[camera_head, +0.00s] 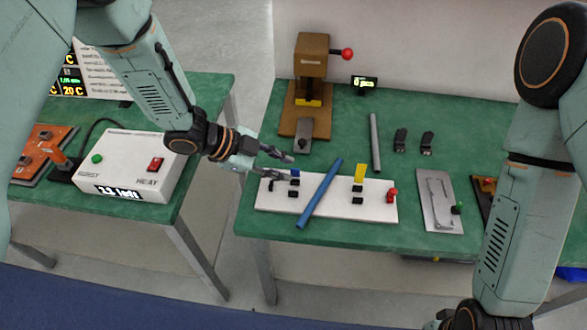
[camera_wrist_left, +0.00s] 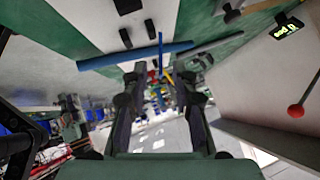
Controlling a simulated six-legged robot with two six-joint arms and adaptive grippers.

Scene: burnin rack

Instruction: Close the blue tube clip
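A white board (camera_head: 275,205) lies on the right green table. On it is a blue clip (camera_head: 295,174) with black blocks below it, near the board's left end. A yellow clip (camera_head: 360,173) stands up further right. A blue tube (camera_head: 320,194) lies slantwise across the board between them; it also crosses the left wrist view (camera_wrist_left: 135,55). My left gripper (camera_head: 288,168) is open and empty, its fingertips beside the blue clip at the back left of the board. Its two fingers show apart in the left wrist view (camera_wrist_left: 160,90). Whether it touches the clip I cannot tell. My right gripper is out of view.
A brown press with a red knob (camera_head: 347,54) stands behind the board, beside a small display (camera_head: 364,84). A grey tube (camera_head: 376,142), two black pieces (camera_head: 400,140) and a metal plate (camera_head: 439,200) lie right. A white heater box (camera_head: 130,165) stands on the left table.

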